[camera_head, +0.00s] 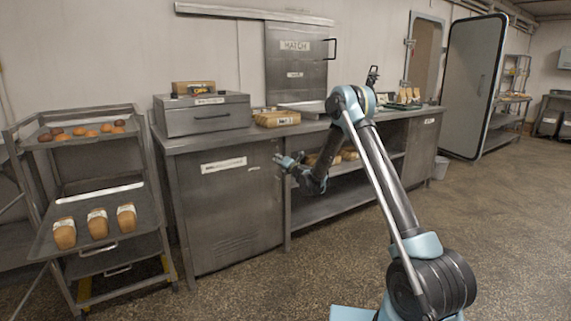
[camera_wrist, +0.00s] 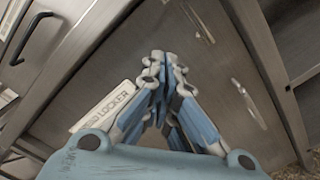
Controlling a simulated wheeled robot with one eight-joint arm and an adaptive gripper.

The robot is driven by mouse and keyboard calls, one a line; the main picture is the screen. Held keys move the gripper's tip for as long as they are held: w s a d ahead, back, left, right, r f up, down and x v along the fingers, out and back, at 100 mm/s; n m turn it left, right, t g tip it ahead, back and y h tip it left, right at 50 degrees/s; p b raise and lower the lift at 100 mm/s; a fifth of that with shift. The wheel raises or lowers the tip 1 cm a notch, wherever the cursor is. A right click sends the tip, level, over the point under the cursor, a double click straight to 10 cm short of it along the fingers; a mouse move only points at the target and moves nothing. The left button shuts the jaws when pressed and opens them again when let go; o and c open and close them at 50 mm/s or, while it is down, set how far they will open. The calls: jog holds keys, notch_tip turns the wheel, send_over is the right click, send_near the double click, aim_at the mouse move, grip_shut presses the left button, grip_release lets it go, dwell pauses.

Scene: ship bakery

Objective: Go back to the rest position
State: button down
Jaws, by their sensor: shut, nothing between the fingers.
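My gripper (camera_head: 279,158) is at the end of my bent arm, in front of the steel counter, near the right part of its cabinet door (camera_head: 225,215). In the wrist view my gripper (camera_wrist: 163,65) points at the cabinet front, with its blue-grey fingers together and nothing between them. A label reading in part "LOCKER" (camera_wrist: 105,105) shows on the door behind the fingers. Whether the fingertips are clear of the door I cannot tell exactly, but no contact is visible.
A rack (camera_head: 75,265) at left holds a pulled-out tray (camera_head: 75,232) with three wrapped loaves. The counter (camera_head: 255,132) carries a steel box (camera_head: 203,115) and a crate (camera_head: 277,118). An open door (camera_head: 470,85) stands at right. The floor (camera_head: 510,230) at right is clear.

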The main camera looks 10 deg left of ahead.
jog(key=s+d+r+n+g, duration=0.4)
jog(key=s+d+r+n, duration=1)
jog(key=d+r+n, duration=0.15)
jog(key=s+d+n+g+h, duration=0.35)
jog(key=s+d+n, duration=0.75)
jog(key=s, duration=0.5)
jog(key=s+d+f+n+g+h, duration=0.1)
jog(key=s+d+f+n+h, duration=0.2)
jog(key=s+d, duration=0.5)
jog(key=s+d+f+n+g+h, duration=0.1)
jog(key=s+d+f+n+h, duration=0.2)
jog(key=s, duration=1.2)
jog(key=s+d+f+n+g+h, duration=0.1)
jog(key=s+d+f+n+h, duration=0.2)
jog(key=s+d+f+n, duration=0.3)
jog(key=s+d+f, duration=0.5)
jog(key=d, duration=0.4)
jog(key=shift+s+g, duration=0.35)
jog(key=shift+w+f, duration=0.25)
jog(key=shift+w, duration=0.25)
